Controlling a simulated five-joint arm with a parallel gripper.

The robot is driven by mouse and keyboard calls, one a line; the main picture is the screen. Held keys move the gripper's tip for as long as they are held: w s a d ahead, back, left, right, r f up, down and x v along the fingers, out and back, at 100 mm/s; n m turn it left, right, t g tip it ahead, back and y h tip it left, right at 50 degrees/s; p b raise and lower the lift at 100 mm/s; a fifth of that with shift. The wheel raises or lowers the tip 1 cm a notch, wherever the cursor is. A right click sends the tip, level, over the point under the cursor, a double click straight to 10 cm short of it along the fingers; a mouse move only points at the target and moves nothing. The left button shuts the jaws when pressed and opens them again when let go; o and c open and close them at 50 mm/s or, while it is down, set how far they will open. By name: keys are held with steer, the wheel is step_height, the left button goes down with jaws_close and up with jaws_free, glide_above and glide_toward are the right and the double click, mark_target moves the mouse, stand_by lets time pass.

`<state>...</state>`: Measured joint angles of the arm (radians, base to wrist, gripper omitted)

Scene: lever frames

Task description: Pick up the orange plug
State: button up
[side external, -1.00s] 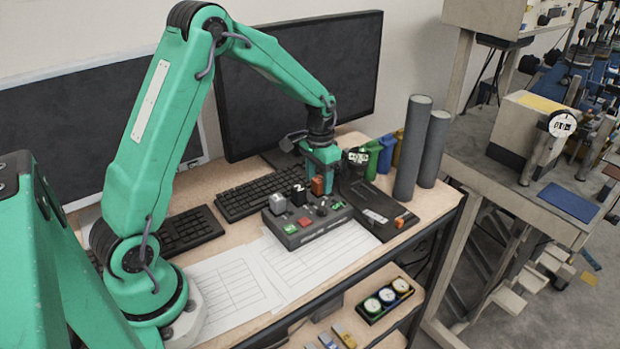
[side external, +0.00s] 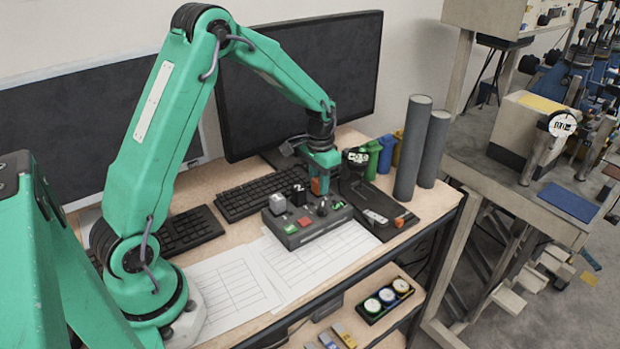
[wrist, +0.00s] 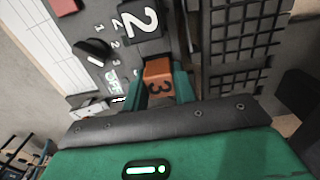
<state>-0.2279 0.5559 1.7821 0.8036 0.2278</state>
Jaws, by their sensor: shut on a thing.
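The orange plug (side external: 316,186), marked 3, is at the back edge of a dark grey control box (side external: 318,232). It also shows in the wrist view (wrist: 158,70), between the two green fingers. My gripper (side external: 319,181) points down over the plug and is shut on it; the fingers also show in the wrist view (wrist: 160,88). The plug's lower part is hidden, so I cannot tell whether it touches its socket. A black plug marked 2 (wrist: 140,20) stands beside it, and a light grey plug (side external: 277,203) stands farther left on the box.
Keyboards (side external: 260,193) and monitors (side external: 300,80) lie behind. A dark tray (side external: 385,222) is right of the box, with tall grey cylinders (side external: 409,150) beyond. Paper sheets (side external: 235,290) lie in front. The space above the box's front is free.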

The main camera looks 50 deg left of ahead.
steer(key=shift+r, duration=0.1)
steer(key=shift+r, duration=0.4)
step_height(320, 180, up, 3)
steer(key=shift+r, duration=0.1)
steer(key=s+d+r, duration=0.3)
steer(key=d+r, duration=0.4)
steer(key=d, duration=0.4)
steer(key=shift+s, duration=0.3)
steer(key=shift+r, duration=0.2)
steer(key=shift+r, duration=1.2)
steer(key=shift+d, duration=0.15)
